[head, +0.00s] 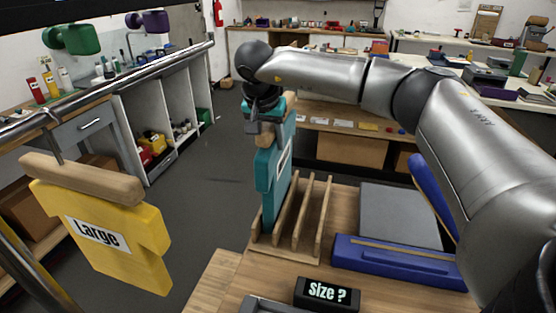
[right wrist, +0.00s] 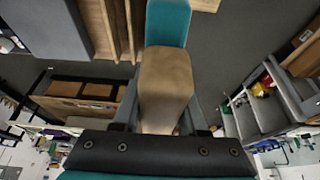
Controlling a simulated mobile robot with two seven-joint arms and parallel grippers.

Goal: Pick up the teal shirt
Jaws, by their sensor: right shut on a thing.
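The teal shirt (head: 275,175) is a flat board shape with a wooden hanger bar at its top and a white label mostly turned away. It stands upright, its lower end at the left side of the slotted wooden rack (head: 308,215); I cannot tell if it touches the rack. My right gripper (head: 264,122) is at the top of the shirt, shut on its wooden hanger bar (right wrist: 165,85). The right wrist view shows the bar between the fingers and the teal board (right wrist: 168,24) beyond. My left gripper is not in view.
A yellow shirt (head: 105,235) labelled "Large" hangs from a metal rail (head: 150,72) at left. On the wooden table are a "Size ?" display (head: 327,294), a blue press base (head: 395,262) and a grey plate (head: 400,215). Open floor lies left of the table.

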